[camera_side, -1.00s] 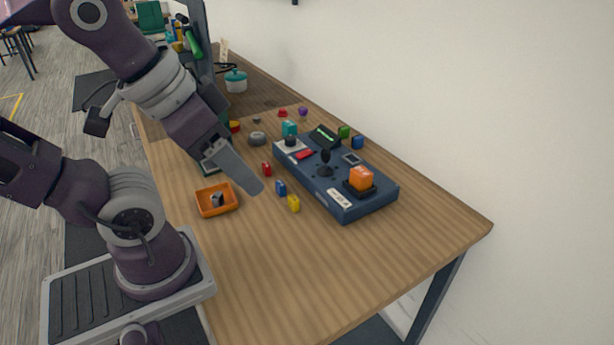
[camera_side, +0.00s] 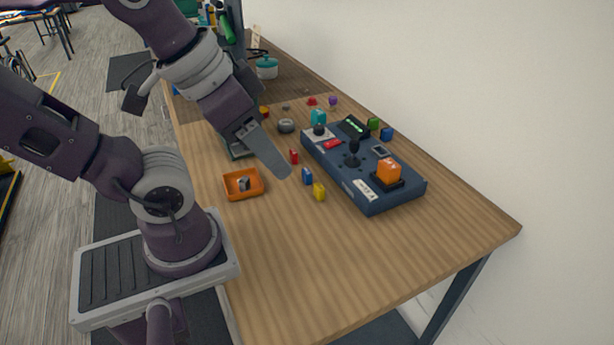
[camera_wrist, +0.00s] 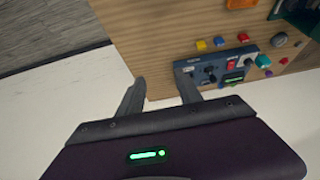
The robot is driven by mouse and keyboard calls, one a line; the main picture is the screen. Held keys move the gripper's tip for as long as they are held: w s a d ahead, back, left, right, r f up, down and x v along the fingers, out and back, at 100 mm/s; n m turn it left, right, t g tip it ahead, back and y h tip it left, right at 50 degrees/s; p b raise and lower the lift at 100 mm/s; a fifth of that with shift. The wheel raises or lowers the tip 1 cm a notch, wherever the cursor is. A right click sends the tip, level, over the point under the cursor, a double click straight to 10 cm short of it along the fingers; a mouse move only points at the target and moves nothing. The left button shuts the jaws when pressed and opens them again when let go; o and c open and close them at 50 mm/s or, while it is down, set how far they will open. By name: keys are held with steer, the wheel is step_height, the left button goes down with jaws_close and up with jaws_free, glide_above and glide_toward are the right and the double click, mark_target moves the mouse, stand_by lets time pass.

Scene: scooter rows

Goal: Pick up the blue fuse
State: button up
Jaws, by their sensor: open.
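The blue fuse (camera_side: 307,176) is a small block standing on the wooden table between a red fuse (camera_side: 294,156) and a yellow fuse (camera_side: 319,192). In the wrist view the blue fuse (camera_wrist: 219,41) lies in the same row, above and to the right of my fingers. My gripper (camera_side: 284,172) appears just left of the blue fuse in the side view; its height above the table is hard to tell. The wrist view shows my gripper (camera_wrist: 160,77) with two fingers spread apart and nothing between them.
Another blue block (camera_side: 387,133) sits behind the box. The table's near end is clear.

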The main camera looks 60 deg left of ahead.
steer(key=n+g, duration=0.6)
steer(key=n, duration=1.1)
glide_above(306, 170)
steer(key=a, duration=0.1)
steer(key=f, duration=1.7)
steer(key=shift+s+f, duration=0.35)
steer(key=shift+f, duration=0.05)
steer(key=f, duration=0.4)
steer(key=d+f, duration=0.1)
steer(key=f, duration=0.1)
steer(key=shift+w+f, duration=0.4)
jaws_close()
